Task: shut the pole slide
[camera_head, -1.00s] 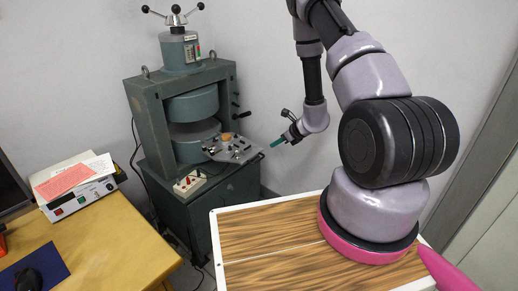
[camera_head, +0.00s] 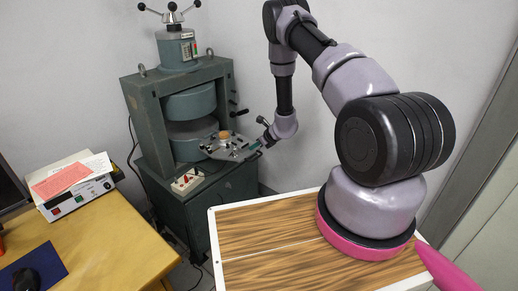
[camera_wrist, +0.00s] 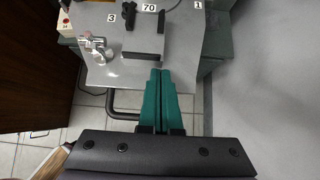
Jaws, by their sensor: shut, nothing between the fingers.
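The pole slide appears to be the grey plate (camera_head: 222,150) that sticks out of the gap of the green magnet (camera_head: 190,105), with small fittings and an orange-brown knob on top. In the wrist view the plate (camera_wrist: 187,40) carries labels "3", "70" and "1", a dark bar and a silver fitting. My gripper (camera_head: 256,146) is at the plate's outer right end. Its green fingers (camera_wrist: 162,73) are shut with nothing between them. Their tips overlap the plate's near edge beside the dark bar in the wrist view; I cannot tell whether they touch.
A wooden desk (camera_head: 100,245) with a meter box (camera_head: 78,188) stands at the left. My wood-topped base fills the lower middle. The floor shows below the plate in the wrist view.

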